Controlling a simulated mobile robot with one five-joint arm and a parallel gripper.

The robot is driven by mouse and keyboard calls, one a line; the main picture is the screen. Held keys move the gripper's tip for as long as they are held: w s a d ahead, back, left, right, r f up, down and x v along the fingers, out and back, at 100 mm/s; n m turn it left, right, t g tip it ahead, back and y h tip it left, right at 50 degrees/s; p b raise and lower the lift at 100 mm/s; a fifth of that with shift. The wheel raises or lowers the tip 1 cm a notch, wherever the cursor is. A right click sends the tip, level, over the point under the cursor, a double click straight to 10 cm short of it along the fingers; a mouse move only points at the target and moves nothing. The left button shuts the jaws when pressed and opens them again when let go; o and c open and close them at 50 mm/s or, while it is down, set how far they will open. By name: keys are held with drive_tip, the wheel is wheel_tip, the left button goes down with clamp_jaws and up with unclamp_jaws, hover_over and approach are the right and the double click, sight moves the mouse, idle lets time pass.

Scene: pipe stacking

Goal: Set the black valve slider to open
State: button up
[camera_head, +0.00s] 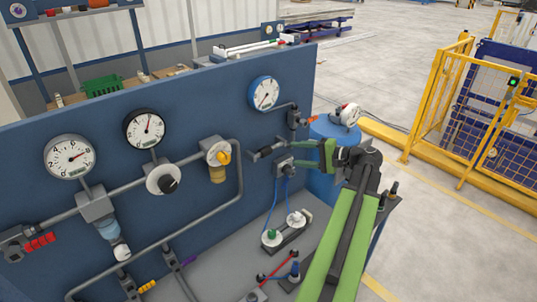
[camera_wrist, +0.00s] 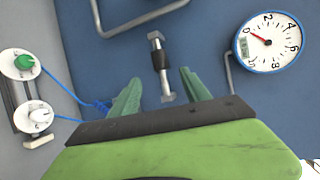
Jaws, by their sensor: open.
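The black valve slider (camera_wrist: 158,60) is a black sleeve on a short metal fitting with hex ends, mounted against the blue panel. In the wrist view it shows ahead of my gripper (camera_wrist: 160,78), roughly between the two green fingertips. In the head view the slider (camera_head: 266,151) sits below the blue-rimmed gauge, left of my gripper (camera_head: 303,160). My gripper is open and empty, with its fingers pointing at the panel. The fingers look apart from the slider. I cannot tell which slider position is open.
A blue-rimmed gauge (camera_wrist: 268,43) hangs near the slider. Two round knobs, green (camera_wrist: 24,62) and white (camera_wrist: 39,117), stand on a base with blue hoses. A grey pipe (camera_head: 239,190) and other gauges (camera_head: 144,129) cover the left panel. A blue cylinder (camera_head: 322,181) stands behind my gripper.

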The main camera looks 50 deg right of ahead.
sight(270, 152)
drive_tip(key=b+x, duration=0.2)
drive_tip(key=x, duration=1)
drive_tip(key=shift+w+a+f+b, duration=0.1)
drive_tip(key=shift+w+a+b, duration=0.05)
drive_tip(key=shift+w+b, duration=0.15)
clamp_jaws()
idle(0.7)
